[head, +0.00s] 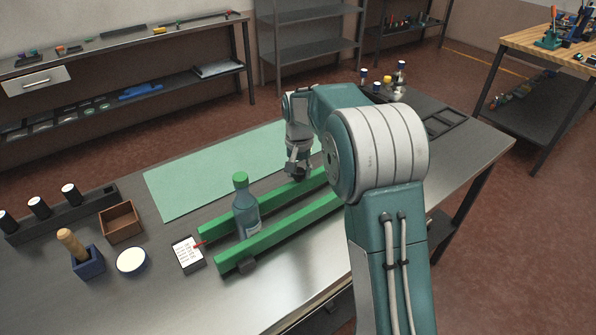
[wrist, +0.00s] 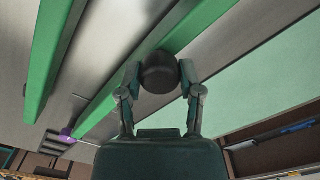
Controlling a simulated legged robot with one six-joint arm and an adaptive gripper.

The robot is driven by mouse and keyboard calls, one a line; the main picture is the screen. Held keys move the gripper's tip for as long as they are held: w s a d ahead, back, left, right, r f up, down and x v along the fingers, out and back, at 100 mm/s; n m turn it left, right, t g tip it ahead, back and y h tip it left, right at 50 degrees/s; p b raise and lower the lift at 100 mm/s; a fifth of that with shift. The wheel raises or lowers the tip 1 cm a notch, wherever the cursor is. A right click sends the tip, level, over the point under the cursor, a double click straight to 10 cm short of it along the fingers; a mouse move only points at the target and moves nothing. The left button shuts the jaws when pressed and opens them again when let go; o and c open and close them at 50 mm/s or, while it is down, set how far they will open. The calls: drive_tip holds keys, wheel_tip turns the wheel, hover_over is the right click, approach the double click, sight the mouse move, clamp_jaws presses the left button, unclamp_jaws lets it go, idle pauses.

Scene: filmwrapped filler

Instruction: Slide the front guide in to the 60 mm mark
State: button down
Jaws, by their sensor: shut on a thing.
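Two long green guide rails run side by side on the metal table, the near guide (head: 285,235) and the far guide (head: 280,197). In the wrist view they show as the left band (wrist: 52,50) and the middle band (wrist: 115,92). My gripper (head: 297,172) is at the far guide, on its mat side. Its fingers (wrist: 160,72) are shut on a dark round knob (wrist: 158,76) beside that guide. A bottle with a green cap (head: 245,210) stands upright between the guides near their left ends. I cannot make out a 60 mm mark.
A white card (head: 187,254) with a red pointer (head: 200,244) lies left of the guides. A green mat (head: 190,185) lies behind. A wooden box (head: 121,222), white round dish (head: 131,261) and blue holder (head: 87,262) stand at left. Small bottles (head: 387,82) stand at the back right.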

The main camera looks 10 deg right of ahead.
drive_tip(key=shift+s+d+f, duration=0.1)
drive_tip(key=shift+s+d, duration=0.3)
drive_tip(key=shift+s, duration=0.2)
drive_tip(key=shift+w+a, duration=0.15)
drive_tip(key=shift+a, duration=0.05)
drive_tip(key=shift+c, duration=1.3)
unclamp_jaws()
drive_tip(key=shift+a, duration=0.15)
drive_tip(key=shift+d, duration=0.25)
wheel_tip(320, 180, up, 12)
drive_tip(key=shift+w+a, duration=0.1)
